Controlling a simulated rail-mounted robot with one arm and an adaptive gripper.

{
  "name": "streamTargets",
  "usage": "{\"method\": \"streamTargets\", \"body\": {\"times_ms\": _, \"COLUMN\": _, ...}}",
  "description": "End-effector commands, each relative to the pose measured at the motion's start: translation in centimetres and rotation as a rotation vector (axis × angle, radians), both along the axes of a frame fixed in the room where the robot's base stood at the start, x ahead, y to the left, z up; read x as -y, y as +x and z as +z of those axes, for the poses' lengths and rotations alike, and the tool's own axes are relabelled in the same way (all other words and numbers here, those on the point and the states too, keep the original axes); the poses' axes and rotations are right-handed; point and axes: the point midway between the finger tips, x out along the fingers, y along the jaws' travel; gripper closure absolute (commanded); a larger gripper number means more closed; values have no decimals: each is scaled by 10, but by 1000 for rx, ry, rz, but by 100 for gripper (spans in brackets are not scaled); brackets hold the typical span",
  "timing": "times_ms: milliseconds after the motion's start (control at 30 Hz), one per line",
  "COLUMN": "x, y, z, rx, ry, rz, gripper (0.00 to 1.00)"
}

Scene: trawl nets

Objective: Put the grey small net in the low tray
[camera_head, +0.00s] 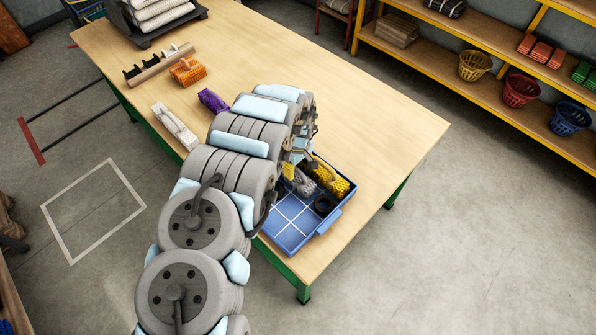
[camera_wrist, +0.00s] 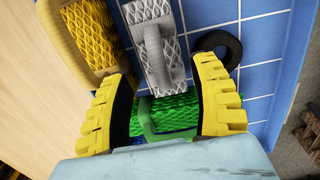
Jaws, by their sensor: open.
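The grey small net (camera_wrist: 157,45) lies in the blue low tray (camera_wrist: 262,70), with its light grey handle facing the wrist camera. In the head view the grey net (camera_head: 304,183) shows partly behind my arm, inside the low tray (camera_head: 290,238). My gripper (camera_wrist: 165,75) is open, its yellow fingers apart. The lower end of the grey net's handle shows between the fingertips; I cannot tell whether they touch it. A green net (camera_wrist: 178,108) lies between the fingers, closer to the palm. In the head view my gripper is mostly hidden by my arm.
A yellow net (camera_wrist: 85,35) is left of the grey one, and a black ring (camera_wrist: 218,47) lies right of it. On the table (camera_head: 390,125) are a purple net (camera_head: 213,100), an orange net (camera_head: 187,71) and a whitish net (camera_head: 175,126). The table's right side is clear.

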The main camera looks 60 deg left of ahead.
Motion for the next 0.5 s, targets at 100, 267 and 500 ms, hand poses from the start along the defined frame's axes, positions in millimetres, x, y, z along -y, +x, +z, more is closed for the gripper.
{"method": "streamTargets", "body": {"times_ms": 100, "x": 0, "y": 0, "z": 12, "rx": 0, "ry": 1, "rz": 1, "gripper": 38}}
{"method": "streamTargets", "body": {"times_ms": 267, "x": -1, "y": 0, "z": 26, "rx": 1, "ry": 3, "rz": 0, "gripper": 38}}
{"method": "streamTargets", "body": {"times_ms": 500, "x": 0, "y": 0, "z": 35, "rx": 1, "ry": 0, "rz": 0, "gripper": 38}}
